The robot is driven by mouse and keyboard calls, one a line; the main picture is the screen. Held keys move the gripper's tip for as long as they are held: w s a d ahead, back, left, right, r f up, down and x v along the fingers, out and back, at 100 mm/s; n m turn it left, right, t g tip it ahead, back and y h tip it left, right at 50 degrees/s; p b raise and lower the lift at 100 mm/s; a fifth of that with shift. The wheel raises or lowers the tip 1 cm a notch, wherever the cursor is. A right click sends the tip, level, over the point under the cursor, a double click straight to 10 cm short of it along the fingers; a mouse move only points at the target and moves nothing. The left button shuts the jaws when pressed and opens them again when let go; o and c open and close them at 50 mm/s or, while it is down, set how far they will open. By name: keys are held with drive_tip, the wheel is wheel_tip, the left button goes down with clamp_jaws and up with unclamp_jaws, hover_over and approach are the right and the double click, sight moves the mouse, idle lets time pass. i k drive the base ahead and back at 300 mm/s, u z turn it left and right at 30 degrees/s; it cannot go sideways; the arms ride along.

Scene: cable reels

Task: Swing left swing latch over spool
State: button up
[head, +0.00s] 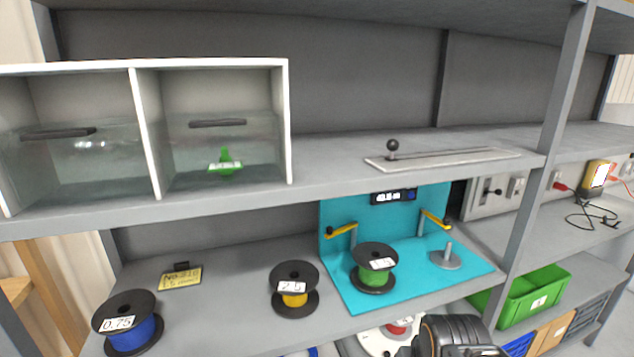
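The left swing latch (342,230) is a yellow arm on a short grey post at the back left of a turquoise stand (408,290). It points to the left and is not over the spool. The green spool (376,270), with black flanges and a white label, sits upright on the left of the stand, in front of that post. The right swing latch (436,219) is also yellow, behind a bare grey spindle (447,258). A dark part of my arm shows at the bottom edge; my gripper's fingers are not visible.
A yellow spool (294,289) and a blue spool (132,325) stand on the same shelf, left of the stand. The upper shelf (335,165) hangs above, with a small display (393,196) below its edge. A green crate (535,297) is at lower right.

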sight(330, 232)
drive_tip(key=z, duration=0.9)
drive_tip(key=k, duration=0.75)
drive_tip(key=u, duration=1.3)
drive_tip(key=i, duration=1)
